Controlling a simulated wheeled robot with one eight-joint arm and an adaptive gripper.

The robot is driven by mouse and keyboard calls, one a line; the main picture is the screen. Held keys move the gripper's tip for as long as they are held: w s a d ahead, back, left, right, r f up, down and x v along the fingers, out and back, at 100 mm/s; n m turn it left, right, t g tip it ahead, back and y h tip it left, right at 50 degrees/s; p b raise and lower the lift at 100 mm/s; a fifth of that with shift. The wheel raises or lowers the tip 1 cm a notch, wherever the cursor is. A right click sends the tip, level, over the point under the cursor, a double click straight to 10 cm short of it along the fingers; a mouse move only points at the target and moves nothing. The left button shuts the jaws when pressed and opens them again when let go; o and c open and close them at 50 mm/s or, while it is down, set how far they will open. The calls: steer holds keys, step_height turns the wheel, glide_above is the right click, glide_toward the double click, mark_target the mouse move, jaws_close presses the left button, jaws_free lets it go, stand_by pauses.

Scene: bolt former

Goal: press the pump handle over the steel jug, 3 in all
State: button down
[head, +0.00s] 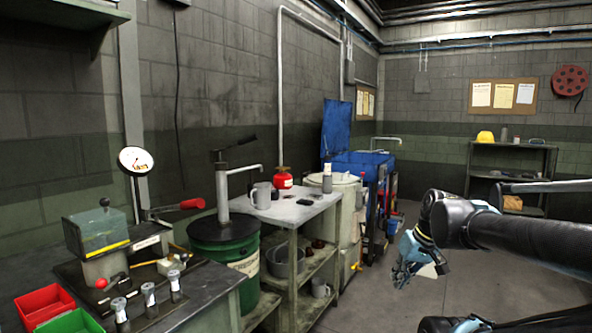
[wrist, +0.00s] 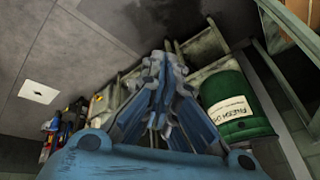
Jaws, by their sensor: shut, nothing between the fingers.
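The hand pump (head: 223,185) stands upright on a green drum (head: 226,262) left of centre in the head view. Its dark handle (head: 238,145) slants up to the right, and its spout points right. The grey steel jug (head: 262,196) stands on the bench beside the drum, below the spout end. My gripper (head: 402,277) is shut and empty, well to the right of the pump over the floor. In the wrist view my gripper (wrist: 163,68) has its blue fingers together, and the green drum (wrist: 232,108) shows to their right. Pump handle and jug are not discernible there.
The left workbench holds a lever press (head: 100,240) and red (head: 44,305) and green bins. Open floor lies between bench and gripper.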

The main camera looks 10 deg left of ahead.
steer(key=s+d+f+m+g+h, duration=0.1)
steer(key=s+d+f+m+h, duration=0.2)
steer(key=s+d+f, duration=0.3)
steer(key=d, duration=0.2)
steer(key=shift+s+d+f, duration=0.15)
steer(key=shift+s+d, duration=0.2)
steer(key=shift+d, duration=0.05)
steer(key=shift+d, duration=0.1)
